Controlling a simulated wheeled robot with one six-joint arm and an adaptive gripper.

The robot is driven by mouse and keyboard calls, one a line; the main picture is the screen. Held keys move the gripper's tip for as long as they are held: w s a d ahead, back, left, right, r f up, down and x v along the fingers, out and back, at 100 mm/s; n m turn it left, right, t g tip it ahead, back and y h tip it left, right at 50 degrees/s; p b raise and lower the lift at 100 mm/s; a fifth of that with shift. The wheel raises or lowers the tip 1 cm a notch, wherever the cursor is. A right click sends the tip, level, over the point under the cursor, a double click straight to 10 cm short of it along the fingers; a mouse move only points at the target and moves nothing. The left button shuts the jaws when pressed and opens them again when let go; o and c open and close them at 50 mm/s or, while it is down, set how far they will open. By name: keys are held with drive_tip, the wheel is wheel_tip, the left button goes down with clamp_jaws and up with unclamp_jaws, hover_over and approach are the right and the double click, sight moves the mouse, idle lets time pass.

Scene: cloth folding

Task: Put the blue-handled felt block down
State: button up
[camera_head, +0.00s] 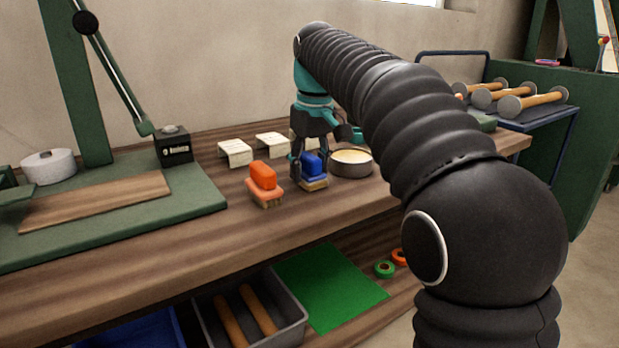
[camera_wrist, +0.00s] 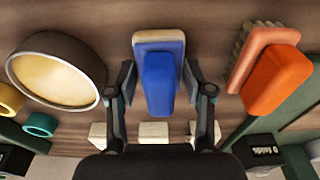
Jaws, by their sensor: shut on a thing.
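The blue-handled felt block (camera_head: 313,166) has a blue grip on a pale tan base. It is at the bench top, beside the round pan, and whether its base touches the wood is hard to tell. It also shows upright in the middle of the wrist view (camera_wrist: 158,80). My gripper (camera_head: 304,168) points down and is shut on the block, one finger on each side of the blue grip. My gripper's fingers also show in the wrist view (camera_wrist: 158,88). The far side of the block is hidden.
An orange-handled brush (camera_head: 263,182) stands close left of the block. A round pan (camera_head: 351,163) with pale contents stands close right. Several pale small stands (camera_head: 235,152) are behind. The bench top (camera_head: 240,225) is clear in front. A grey tray (camera_head: 290,335) lies below.

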sight(311, 157)
drive_tip(key=o, duration=1.1)
drive_tip(key=shift+a+f, duration=0.1)
drive_tip(key=shift+f, duration=0.1)
drive_tip(key=shift+f+b, duration=0.2)
drive_tip(key=shift+b, duration=0.15)
wheel_tip(311, 157, up, 14)
drive_tip(key=s+p, duration=0.1)
drive_tip(key=p, duration=0.4)
drive_tip(key=shift+d, duration=0.25)
drive_tip(key=shift+s, duration=0.15)
